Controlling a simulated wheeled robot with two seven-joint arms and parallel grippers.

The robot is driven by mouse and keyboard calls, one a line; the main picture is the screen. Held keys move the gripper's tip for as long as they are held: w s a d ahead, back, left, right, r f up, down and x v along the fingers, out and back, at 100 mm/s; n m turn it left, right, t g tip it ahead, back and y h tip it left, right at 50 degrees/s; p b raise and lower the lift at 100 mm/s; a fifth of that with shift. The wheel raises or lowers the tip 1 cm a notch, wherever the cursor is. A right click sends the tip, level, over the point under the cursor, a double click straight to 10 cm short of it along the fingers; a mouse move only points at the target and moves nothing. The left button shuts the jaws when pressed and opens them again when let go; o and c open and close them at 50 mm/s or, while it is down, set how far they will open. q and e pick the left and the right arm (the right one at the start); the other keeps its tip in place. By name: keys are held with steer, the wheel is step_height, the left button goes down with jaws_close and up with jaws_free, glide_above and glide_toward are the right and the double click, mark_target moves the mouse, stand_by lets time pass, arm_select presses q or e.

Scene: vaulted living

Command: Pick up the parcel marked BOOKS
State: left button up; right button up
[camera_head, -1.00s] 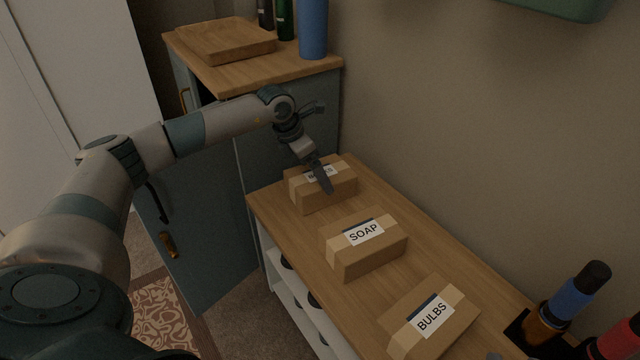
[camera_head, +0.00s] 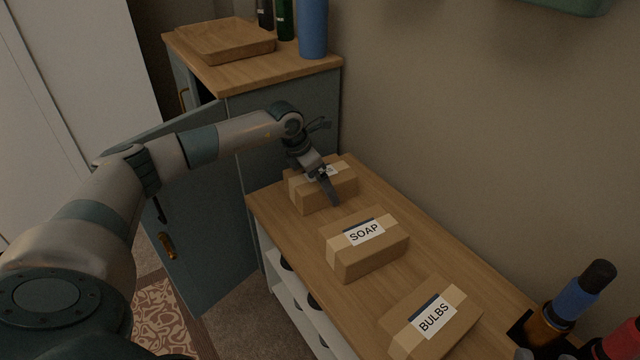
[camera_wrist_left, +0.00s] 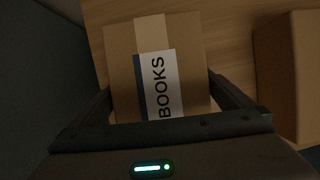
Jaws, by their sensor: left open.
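The parcel marked BOOKS (camera_head: 313,193) is a brown carton with a paler tape strip and a white label. It sits at the far end of the wooden shelf top. In the left wrist view the BOOKS parcel (camera_wrist_left: 190,38) lies between my spread fingers, its label readable. My left gripper (camera_head: 330,188) is open and low over this parcel, with one finger in front of its near side and hiding part of its label in the head view. In the wrist view the left gripper (camera_wrist_left: 160,95) has a finger on either side of the box; contact cannot be told.
The SOAP parcel (camera_head: 368,258) stands close by on the shelf top (camera_head: 420,240), with the BULBS parcel (camera_head: 450,333) nearer. Bottles (camera_head: 570,305) stand at the lower right. A blue-grey cabinet (camera_head: 290,110) with an open door rises behind; a wall runs along the right.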

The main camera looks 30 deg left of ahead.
mark_target(336, 182)
arm_select(q)
steer(key=shift+r, duration=0.1)
steer(key=c, duration=1.2)
steer(key=shift+r, duration=0.6)
step_height(336, 182, up, 3)
steer(key=shift+d+r+p, duration=0.15)
steer(key=shift+r+p, duration=0.05)
steer(key=shift+p, duration=0.4)
steer(key=d+r, duration=0.1)
steer(key=s+d, duration=0.1)
steer(key=s+d+r+p, duration=0.1)
steer(key=d, duration=0.1)
steer(key=shift+s+d+r, duration=0.1)
steer(key=shift+s+r, duration=0.1)
steer(key=shift+r, duration=0.1)
steer(key=s+d+r, duration=0.3)
steer(key=d, duration=0.2)
steer(key=shift+d+r+p, duration=0.35)
steer(key=shift+r, duration=0.05)
arm_select(e)
step_height(336, 182, down, 7)
steer(key=w+a+g+h, duration=0.1)
steer(key=a+g, duration=0.1)
steer(key=g, duration=0.3)
steer(key=shift+w+a, duration=0.25)
